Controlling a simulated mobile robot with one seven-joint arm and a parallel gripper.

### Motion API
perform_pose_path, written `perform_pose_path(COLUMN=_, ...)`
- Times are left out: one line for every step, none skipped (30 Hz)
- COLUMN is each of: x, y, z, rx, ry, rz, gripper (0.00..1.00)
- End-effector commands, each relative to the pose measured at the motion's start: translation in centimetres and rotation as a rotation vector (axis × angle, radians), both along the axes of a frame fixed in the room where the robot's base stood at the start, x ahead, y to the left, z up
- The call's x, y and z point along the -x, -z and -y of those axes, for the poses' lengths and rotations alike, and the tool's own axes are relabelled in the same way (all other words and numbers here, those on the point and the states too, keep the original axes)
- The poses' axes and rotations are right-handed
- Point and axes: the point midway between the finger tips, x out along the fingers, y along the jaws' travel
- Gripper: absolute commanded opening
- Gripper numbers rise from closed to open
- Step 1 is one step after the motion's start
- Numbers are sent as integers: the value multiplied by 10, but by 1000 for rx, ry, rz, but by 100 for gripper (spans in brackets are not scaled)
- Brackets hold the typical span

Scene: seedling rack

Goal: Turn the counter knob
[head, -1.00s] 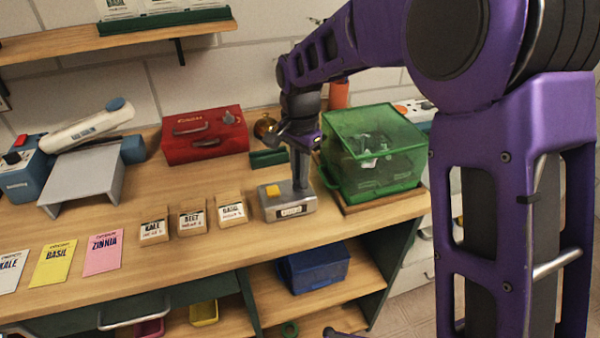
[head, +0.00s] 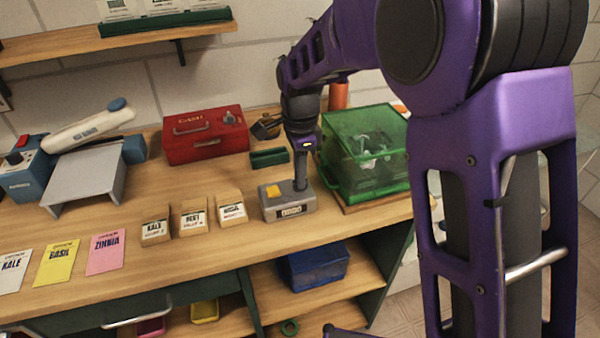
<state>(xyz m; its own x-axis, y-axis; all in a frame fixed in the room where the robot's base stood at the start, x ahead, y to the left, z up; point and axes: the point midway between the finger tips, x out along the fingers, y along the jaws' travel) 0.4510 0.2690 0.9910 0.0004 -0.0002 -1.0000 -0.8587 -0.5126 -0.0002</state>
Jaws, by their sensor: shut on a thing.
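The counter (head: 291,211) is a small grey box with a yellow button (head: 273,191) on top and a dark-framed number display (head: 291,211) on its front face. It stands upright on the wooden bench. My gripper (head: 301,184) points down at the right end of the counter's top, with its fingers shut on the knob there. The knob itself is hidden by the fingers. The digits on the display are too small to read surely.
A green see-through box (head: 368,150) stands close to the right of my gripper. A red case (head: 205,137) and a small green tray (head: 269,157) are behind. Several seed blocks (head: 193,219) stand left of the counter. Bare bench (head: 215,255) lies in front.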

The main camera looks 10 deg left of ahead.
Motion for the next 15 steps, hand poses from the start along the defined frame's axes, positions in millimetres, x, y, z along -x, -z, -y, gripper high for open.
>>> perform_pose_path(x=0, y=1, z=0, rx=1, ry=4, rz=-2, gripper=0)
perform_pose_path(x=0, y=1, z=0, rx=1, ry=5, rz=-2, gripper=0)
perform_pose_path(x=0, y=1, z=0, rx=1, ry=5, rz=-2, gripper=0)
perform_pose_path(x=0, y=1, z=0, rx=1, ry=6, rz=-2, gripper=0)
perform_pose_path(x=0, y=1, z=0, rx=1, ry=6, rz=-2, gripper=0)
perform_pose_path(x=0, y=1, z=0, rx=1, ry=6, rz=-2, gripper=0)
perform_pose_path(x=0, y=1, z=0, rx=1, ry=6, rz=-2, gripper=0)
perform_pose_path(x=0, y=1, z=0, rx=1, ry=6, rz=-2, gripper=0)
perform_pose_path(x=0, y=1, z=0, rx=1, ry=5, rz=-2, gripper=0)
perform_pose_path(x=0, y=1, z=0, rx=1, ry=6, rz=-2, gripper=0)
perform_pose_path(x=0, y=1, z=0, rx=1, ry=5, rz=-2, gripper=15)
perform_pose_path(x=0, y=1, z=0, rx=1, ry=5, rz=-2, gripper=23)
perform_pose_path(x=0, y=1, z=0, rx=1, ry=5, rz=-2, gripper=28)
perform_pose_path(x=0, y=1, z=0, rx=1, ry=5, rz=-2, gripper=33)
perform_pose_path(x=0, y=1, z=0, rx=1, ry=5, rz=-2, gripper=41)
